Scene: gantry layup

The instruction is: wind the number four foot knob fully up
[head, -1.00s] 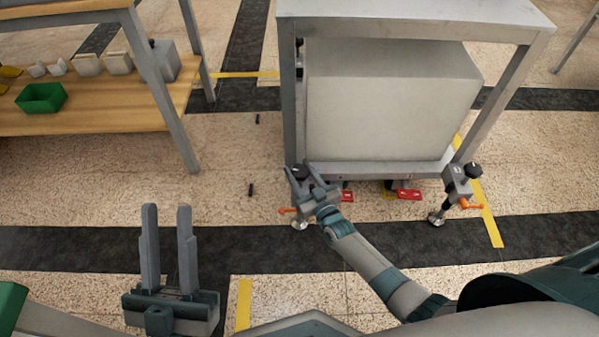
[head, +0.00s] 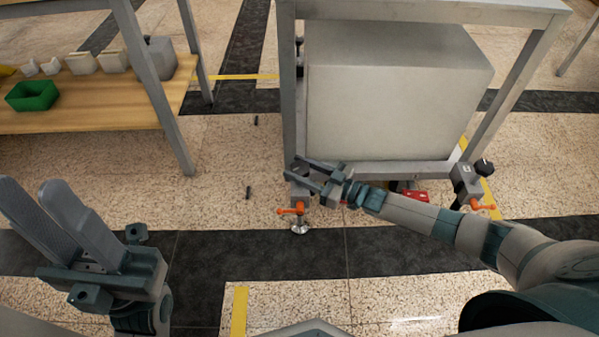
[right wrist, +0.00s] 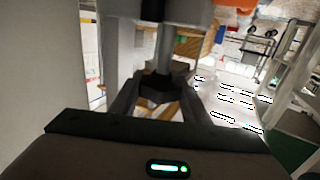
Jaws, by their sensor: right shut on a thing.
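A dark foot knob (head: 299,168) sits on top of the bracket at the near left corner of the grey frame. My right gripper (head: 318,174) is shut on it, coming in from the right. The right wrist view shows the dark knob (right wrist: 155,88) between both fingers, below a grey shaft. Under the bracket are an orange lever (head: 290,211) and a round metal foot pad (head: 299,229) at the floor. I cannot read a number on this foot. My left gripper (head: 32,185) is empty with fingers apart, at the lower left, away from the frame.
Another foot with a dark knob (head: 484,166) and orange lever (head: 482,207) stands at the frame's right corner. A large pale block (head: 390,100) fills the grey frame (head: 420,10). A wooden shelf (head: 90,112) with a green bin (head: 32,96) is left. Red pedals (head: 415,196) lie low between the feet.

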